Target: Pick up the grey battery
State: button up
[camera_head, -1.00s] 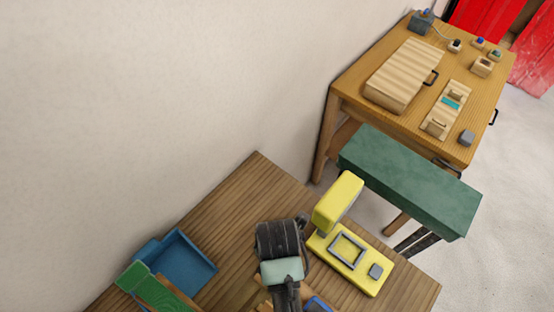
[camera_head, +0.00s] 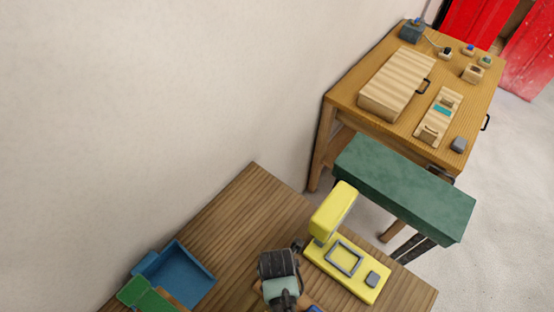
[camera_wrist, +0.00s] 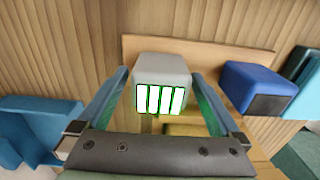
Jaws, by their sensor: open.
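The grey battery (camera_wrist: 163,68) is a light grey block with several white bars edged in green on its near face. It shows in the wrist view, in front of a wooden board. My gripper (camera_wrist: 160,80) is open, with one finger at each side of the battery; I cannot tell whether they touch it. In the head view my wrist hides the battery and the fingers.
A blue block (camera_wrist: 258,88) stands right of the battery. A blue tray (camera_head: 180,275) lies left on the wooden table (camera_head: 235,215). A yellow device (camera_head: 345,262) stands right, before a green bench (camera_head: 405,185). A farther table (camera_head: 350,108) holds boxes and small parts.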

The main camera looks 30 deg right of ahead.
grip_shut()
dwell(0.4)
jog(key=shift+r, duration=0.15)
